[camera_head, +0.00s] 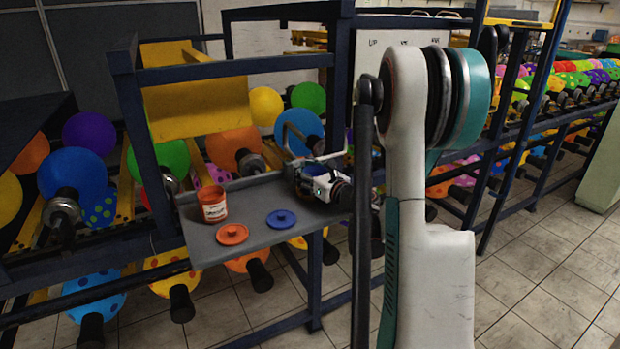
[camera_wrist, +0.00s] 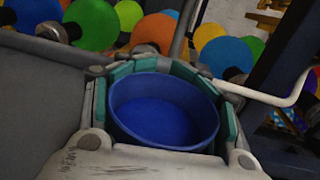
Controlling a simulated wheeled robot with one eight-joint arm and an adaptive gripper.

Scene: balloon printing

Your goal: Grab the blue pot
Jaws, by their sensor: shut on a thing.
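The blue pot (camera_wrist: 163,112) fills the middle of the wrist view, seen from above with its round opening and blue inside. My gripper (camera_wrist: 165,100) is closed around it, with teal finger pads touching its sides. In the head view my gripper (camera_head: 322,183) is at the right end of the grey shelf, and the pot is mostly hidden there. A blue lid (camera_head: 281,219) lies flat on the shelf (camera_head: 255,238), left of and nearer than my gripper. I cannot tell whether the pot is lifted off the shelf.
An orange pot (camera_head: 212,204) with a white label stands on the shelf's left part, with an orange lid (camera_head: 232,234) in front of it. Dark frame posts (camera_head: 150,150) enclose the shelf. Several coloured balloons on racks hang behind and below it.

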